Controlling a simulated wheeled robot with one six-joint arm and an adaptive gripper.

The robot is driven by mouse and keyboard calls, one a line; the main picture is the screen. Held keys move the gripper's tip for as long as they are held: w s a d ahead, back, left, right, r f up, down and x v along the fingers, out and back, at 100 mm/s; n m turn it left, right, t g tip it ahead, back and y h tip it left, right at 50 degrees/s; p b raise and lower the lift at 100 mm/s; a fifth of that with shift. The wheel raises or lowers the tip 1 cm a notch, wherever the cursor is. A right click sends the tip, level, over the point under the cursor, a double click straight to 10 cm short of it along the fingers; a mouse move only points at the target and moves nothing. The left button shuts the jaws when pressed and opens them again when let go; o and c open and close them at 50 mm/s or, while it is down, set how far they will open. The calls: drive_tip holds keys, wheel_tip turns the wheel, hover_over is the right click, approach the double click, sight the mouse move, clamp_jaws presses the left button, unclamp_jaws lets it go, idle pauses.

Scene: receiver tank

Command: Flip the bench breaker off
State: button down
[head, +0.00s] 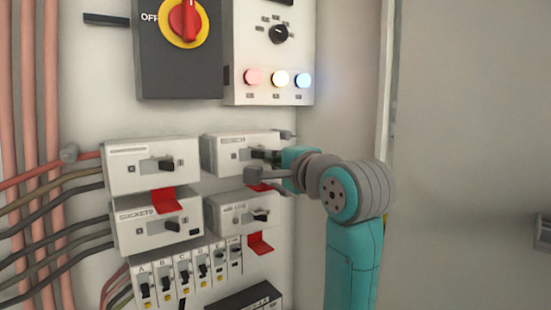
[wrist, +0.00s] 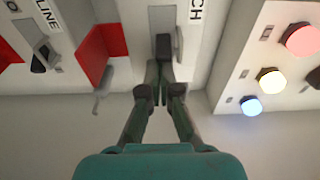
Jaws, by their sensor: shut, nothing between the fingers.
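The bench breaker (head: 228,151) is the upper right white module on the panel, its label partly readable. In the wrist view its dark lever (wrist: 163,45) stands just beyond my fingertips, beside the letters "CH". My gripper (wrist: 160,82) is shut and empty, pointing at the lever. Whether the tips touch it I cannot tell. In the head view my gripper (head: 272,157) reaches in from the right and covers part of the breaker's front. A red flap (wrist: 107,45) sits beside the breaker in the wrist view; it shows below the breaker in the head view (head: 262,187).
The air line breaker (head: 235,217) is directly below, with another red flap (head: 260,243). Two more breakers (head: 140,168) stand left, above a row of small switches (head: 185,275). A box with lit lamps (head: 281,78) and a red rotary switch (head: 184,20) are above.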

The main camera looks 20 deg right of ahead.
drive_tip(key=m+h, duration=0.1)
drive_tip(key=h, duration=0.1)
drive_tip(key=a+m+h, duration=0.1)
drive_tip(key=h, duration=0.1)
drive_tip(key=s+m+h, duration=0.1)
drive_tip(key=m+h, duration=0.1)
drive_tip(key=shift+a, duration=0.35)
drive_tip(key=shift+s, duration=0.1)
